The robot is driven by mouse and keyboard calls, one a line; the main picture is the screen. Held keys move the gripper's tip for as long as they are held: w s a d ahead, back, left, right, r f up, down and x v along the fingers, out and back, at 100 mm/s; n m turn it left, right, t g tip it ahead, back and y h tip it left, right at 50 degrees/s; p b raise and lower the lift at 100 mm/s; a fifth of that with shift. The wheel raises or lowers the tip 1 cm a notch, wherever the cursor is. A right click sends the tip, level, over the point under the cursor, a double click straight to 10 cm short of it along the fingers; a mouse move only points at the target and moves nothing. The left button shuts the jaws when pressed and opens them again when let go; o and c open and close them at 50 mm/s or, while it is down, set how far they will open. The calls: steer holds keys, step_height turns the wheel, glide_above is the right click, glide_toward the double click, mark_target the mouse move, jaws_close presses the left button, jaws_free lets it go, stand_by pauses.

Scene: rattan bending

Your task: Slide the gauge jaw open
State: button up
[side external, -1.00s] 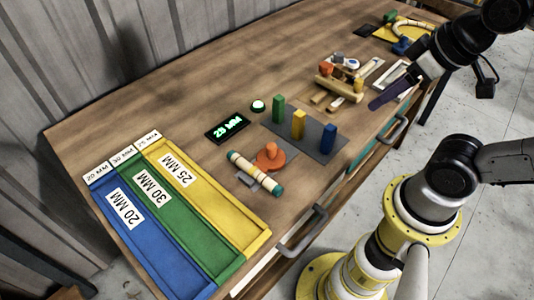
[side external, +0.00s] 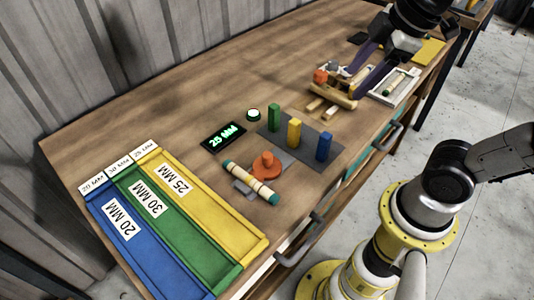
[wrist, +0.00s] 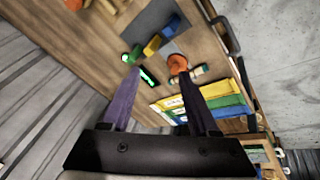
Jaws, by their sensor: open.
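An orange round slider with a knob (side external: 266,165) sits on a grey plate on the bench and looks like the gauge's jaw. A pale rattan piece with teal ends (side external: 250,182) lies against its near-left side; I cannot tell if they touch. The orange piece also shows in the wrist view (wrist: 177,64). A display (side external: 223,137) beside it reads 25 MM. My gripper (side external: 353,82) is open, its purple fingers spread and empty, above the wooden rig at the back right, well away from the orange piece. Both fingers show in the wrist view (wrist: 158,74).
The wooden rig (side external: 338,96) carries an orange and a grey block. A pale tray (side external: 411,76) holds a rattan piece. Green, yellow and blue posts stand on a grey mat (side external: 270,131). Blue, green and yellow bins (side external: 262,240) fill the left end. The far-left bench is clear.

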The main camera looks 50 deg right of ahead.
steer(key=w+a+f+n+g, duration=0.2)
steer(key=w+a+n+g, duration=0.1)
steer(key=w+a+n, duration=0.5)
steer(key=n+g, duration=0.1)
steer(key=g, duration=0.1)
glide_toward(267, 155)
step_height(267, 155, down, 10)
steer(key=shift+s+f, duration=0.1)
steer(key=shift+s, duration=0.05)
jaws_close()
stand_by(1.2)
